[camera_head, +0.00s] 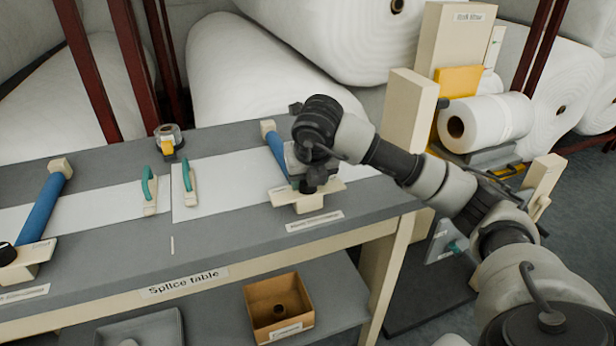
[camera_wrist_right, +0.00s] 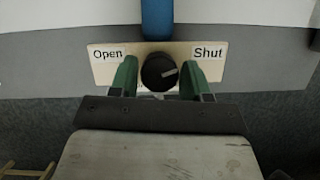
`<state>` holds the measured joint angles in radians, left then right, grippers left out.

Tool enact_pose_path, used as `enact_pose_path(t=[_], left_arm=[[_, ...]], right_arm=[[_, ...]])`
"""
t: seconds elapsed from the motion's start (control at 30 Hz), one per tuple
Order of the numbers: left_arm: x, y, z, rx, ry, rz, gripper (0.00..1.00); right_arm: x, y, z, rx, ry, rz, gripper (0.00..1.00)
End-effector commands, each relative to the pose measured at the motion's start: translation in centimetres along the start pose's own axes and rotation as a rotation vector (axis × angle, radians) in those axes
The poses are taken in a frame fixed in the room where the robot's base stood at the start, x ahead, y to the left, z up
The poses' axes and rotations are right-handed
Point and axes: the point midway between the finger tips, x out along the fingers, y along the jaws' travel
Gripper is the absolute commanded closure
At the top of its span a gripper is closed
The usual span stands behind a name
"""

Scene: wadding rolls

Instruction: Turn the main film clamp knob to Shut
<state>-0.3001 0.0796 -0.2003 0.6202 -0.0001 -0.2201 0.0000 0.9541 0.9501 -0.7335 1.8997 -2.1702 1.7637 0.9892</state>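The main film clamp has a blue bar (camera_head: 276,150) and a cream plate (camera_head: 327,194) at the right end of the splice table. In the right wrist view the plate reads "Open" (camera_wrist_right: 108,54) on the left and "Shut" (camera_wrist_right: 208,53) on the right. The black round knob (camera_wrist_right: 158,72) sits between them; its pale pointer line points right and slightly up, toward the Shut side. My right gripper (camera_wrist_right: 159,66) has its green fingers on either side of the knob, with slim gaps showing. In the head view my right gripper (camera_head: 308,181) partly hides the knob. My left gripper is out of view.
A second clamp with a blue bar (camera_head: 42,208) and black knob (camera_head: 7,254) is at the left. Two teal-handled tools (camera_head: 150,190) (camera_head: 188,178) and a tape dispenser (camera_head: 168,139) lie between. An open box (camera_head: 279,306) sits on the lower shelf. White rolls (camera_head: 240,70) stand behind.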

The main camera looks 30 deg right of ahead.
Motion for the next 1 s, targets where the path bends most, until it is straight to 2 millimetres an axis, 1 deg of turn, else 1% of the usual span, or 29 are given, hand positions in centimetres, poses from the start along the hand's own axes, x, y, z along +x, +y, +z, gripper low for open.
enact_pose_path(t=[0.03,0.1,0.37,0.47,0.57,0.8,1.0], left_arm=[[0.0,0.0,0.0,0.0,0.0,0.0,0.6],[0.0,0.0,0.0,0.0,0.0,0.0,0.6],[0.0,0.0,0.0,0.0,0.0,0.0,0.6],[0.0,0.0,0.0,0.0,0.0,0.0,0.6],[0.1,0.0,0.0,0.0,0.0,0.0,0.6],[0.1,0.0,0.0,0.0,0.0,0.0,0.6],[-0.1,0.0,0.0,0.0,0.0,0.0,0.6]], right_arm=[[0.0,0.0,0.0,0.0,0.0,0.0,0.45],[0.0,0.0,0.0,0.0,0.0,0.0,0.34],[0.0,0.0,0.0,-0.001,0.0,0.0,0.33],[-0.5,0.0,0.0,-0.002,-0.001,0.001,0.33],[-1.9,0.0,0.1,-0.002,-0.003,0.003,0.33],[-6.8,0.1,0.1,-0.002,-0.005,0.003,0.33],[-9.9,0.0,0.1,-0.001,-0.003,0.001,0.33]])
